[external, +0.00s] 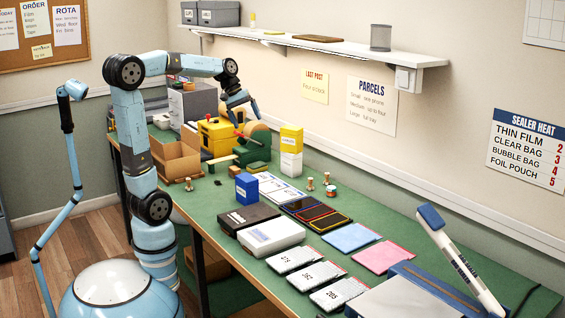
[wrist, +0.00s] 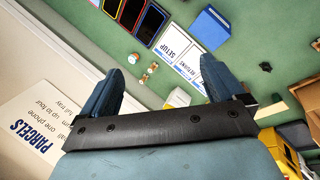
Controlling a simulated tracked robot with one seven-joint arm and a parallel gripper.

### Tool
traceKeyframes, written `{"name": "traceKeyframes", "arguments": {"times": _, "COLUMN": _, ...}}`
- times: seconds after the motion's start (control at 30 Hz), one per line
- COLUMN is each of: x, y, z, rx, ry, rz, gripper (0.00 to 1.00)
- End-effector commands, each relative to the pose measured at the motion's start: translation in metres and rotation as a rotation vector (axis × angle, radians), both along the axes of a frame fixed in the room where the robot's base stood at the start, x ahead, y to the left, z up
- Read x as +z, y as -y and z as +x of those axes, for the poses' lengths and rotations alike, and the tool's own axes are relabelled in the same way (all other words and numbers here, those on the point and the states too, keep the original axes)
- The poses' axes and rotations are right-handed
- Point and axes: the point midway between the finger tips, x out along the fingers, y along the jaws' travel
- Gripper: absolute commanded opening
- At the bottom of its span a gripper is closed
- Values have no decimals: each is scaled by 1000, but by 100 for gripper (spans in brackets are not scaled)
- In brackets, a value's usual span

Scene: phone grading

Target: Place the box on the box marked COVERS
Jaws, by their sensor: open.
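My gripper (external: 246,106) is open and empty, raised above the back of the bench. Its two spread fingers show in the wrist view (wrist: 162,70), with nothing held between them. A blue box (external: 246,188) stands upright on the bench and also shows in the wrist view (wrist: 210,28), beyond the fingers. A yellow box (external: 291,138) with small lettering rests on a white box (external: 291,163). A black box (external: 249,216) and a larger white box (external: 271,237) lie flat in front of the blue box. I cannot surely read which box says COVERS.
An open cardboard carton (external: 176,160) and yellow and green machines (external: 217,138) stand under my arm. A wall shelf (external: 330,42) overhangs the back. Green bench shows around the blue box.

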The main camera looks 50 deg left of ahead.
Motion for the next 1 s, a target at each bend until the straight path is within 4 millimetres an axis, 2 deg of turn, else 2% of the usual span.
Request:
{"name": "traceKeyframes", "arguments": {"times": 0.03, "x": 0, "y": 6, "z": -18, "rx": -41, "ry": 24, "rz": 38, "gripper": 96}}
{"name": "traceKeyframes", "arguments": {"times": 0.2, "x": -9, "y": 16, "z": -70, "rx": -180, "ry": 101, "rz": 170, "gripper": 96}}
{"name": "traceKeyframes", "arguments": {"times": 0.5, "x": -36, "y": 23, "z": -154, "rx": -435, "ry": 232, "rz": 400, "gripper": 96}}
{"name": "traceKeyframes", "arguments": {"times": 0.6, "x": -48, "y": 22, "z": -177, "rx": -514, "ry": 270, "rz": 468, "gripper": 96}}
{"name": "traceKeyframes", "arguments": {"times": 0.8, "x": -65, "y": 20, "z": -204, "rx": -619, "ry": 320, "rz": 560, "gripper": 96}}
{"name": "traceKeyframes", "arguments": {"times": 1.0, "x": -70, "y": 20, "z": -210, "rx": -648, "ry": 332, "rz": 585, "gripper": 96}}
